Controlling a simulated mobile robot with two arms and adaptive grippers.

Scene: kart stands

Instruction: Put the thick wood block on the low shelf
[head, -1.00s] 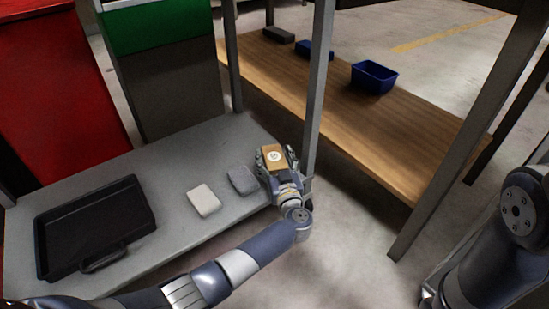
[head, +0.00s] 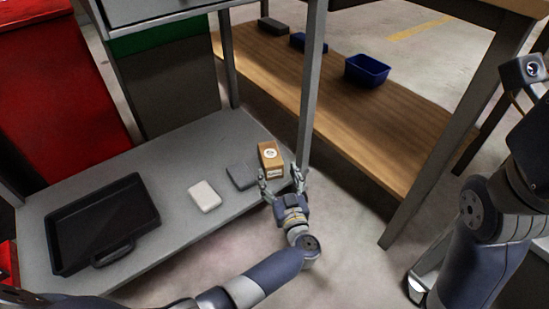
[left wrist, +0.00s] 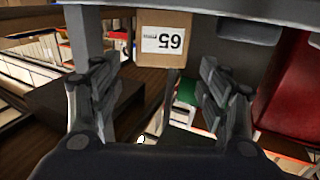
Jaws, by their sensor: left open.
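In the left wrist view the block (left wrist: 163,25) shows a white label reading 65, upside down. My left gripper (head: 281,178) is open just in front of the block, at the shelf's edge. In the left wrist view its fingers (left wrist: 158,70) are spread and empty, with the block beyond their tips. My right arm shows at the right of the head view, but its gripper does not.
A dark grey block (head: 241,176), a pale block (head: 204,196) and a black tray (head: 60,254) lie on the same shelf. A wooden shelf (head: 340,115) behind holds a blue bin (head: 366,71). A grey post (head: 312,85) stands close right of my left gripper.

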